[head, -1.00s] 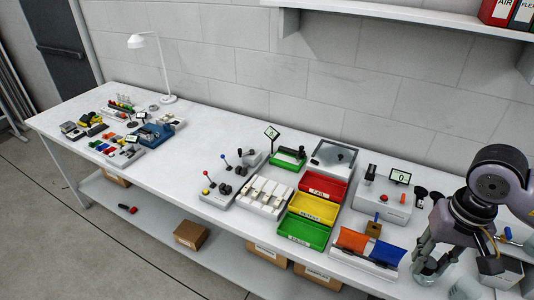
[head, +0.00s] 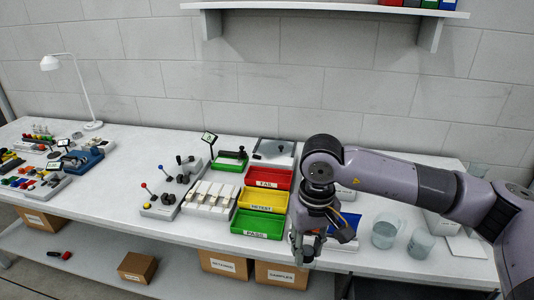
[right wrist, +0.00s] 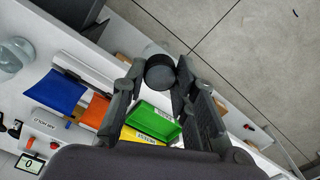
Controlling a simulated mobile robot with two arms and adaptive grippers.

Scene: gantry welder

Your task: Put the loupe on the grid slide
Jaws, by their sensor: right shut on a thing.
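My right gripper (head: 314,246) hangs over the front part of the bench, just right of the green PASS bin, with its fingers pointing down. In the right wrist view my right gripper (right wrist: 160,84) is shut on a short black round piece, which looks like the loupe (right wrist: 159,72). In the head view the fingers mostly hide this piece. I cannot pick out the grid slide for certain in either view. My left gripper is not in view.
The red FAIL bin (head: 269,179), yellow RETEST bin (head: 263,199) and green PASS bin (head: 257,224) stand left of the gripper. A white slotted rack (head: 210,199) is further left. Clear jars (head: 385,231) stand on the right. A blue and orange tray is partly behind the gripper.

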